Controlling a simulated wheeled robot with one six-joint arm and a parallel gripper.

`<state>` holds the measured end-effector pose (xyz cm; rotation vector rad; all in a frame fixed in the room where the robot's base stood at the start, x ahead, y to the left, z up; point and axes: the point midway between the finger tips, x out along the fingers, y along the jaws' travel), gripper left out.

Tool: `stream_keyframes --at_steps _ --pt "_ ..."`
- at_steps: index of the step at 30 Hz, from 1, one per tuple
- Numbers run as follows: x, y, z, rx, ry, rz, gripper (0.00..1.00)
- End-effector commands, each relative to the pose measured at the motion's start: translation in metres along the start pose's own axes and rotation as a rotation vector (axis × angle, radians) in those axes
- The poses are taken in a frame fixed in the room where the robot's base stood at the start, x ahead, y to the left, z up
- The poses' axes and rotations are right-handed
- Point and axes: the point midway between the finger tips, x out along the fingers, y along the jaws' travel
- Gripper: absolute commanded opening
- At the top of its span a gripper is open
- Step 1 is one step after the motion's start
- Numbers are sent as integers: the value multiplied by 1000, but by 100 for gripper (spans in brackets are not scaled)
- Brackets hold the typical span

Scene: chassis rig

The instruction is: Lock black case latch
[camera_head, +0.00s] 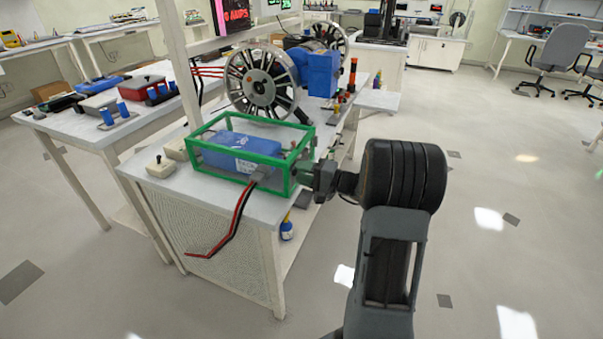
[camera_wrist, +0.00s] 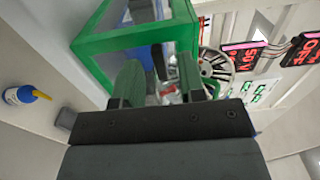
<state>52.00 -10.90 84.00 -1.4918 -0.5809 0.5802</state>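A green open-frame case (camera_head: 225,130) stands on the white bench with a blue block (camera_head: 240,150) inside it. I cannot clearly pick out a black latch on it. My gripper (camera_head: 304,172) is at the right side of this case, close to its frame. In the wrist view its two green fingers (camera_wrist: 160,78) stand apart in front of the green frame (camera_wrist: 115,45). A small grey and red part (camera_wrist: 168,90) shows between the fingers; I cannot tell whether they touch it.
Black and red cables (camera_head: 236,215) hang from the case over the bench's front edge. A spoked wheel (camera_head: 261,86) with a blue motor block (camera_head: 320,72) stands behind it. A blue bottle (camera_head: 287,228) sits on the lower shelf. Open floor lies to the right.

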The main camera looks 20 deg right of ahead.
Motion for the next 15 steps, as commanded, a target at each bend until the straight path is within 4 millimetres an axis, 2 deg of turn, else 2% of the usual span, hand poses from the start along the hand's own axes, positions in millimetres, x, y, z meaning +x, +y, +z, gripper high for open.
stream_keyframes --at_steps 12,15 --pt "6 0 0 0 0 0 37" --pt "5 0 0 0 0 0 28"
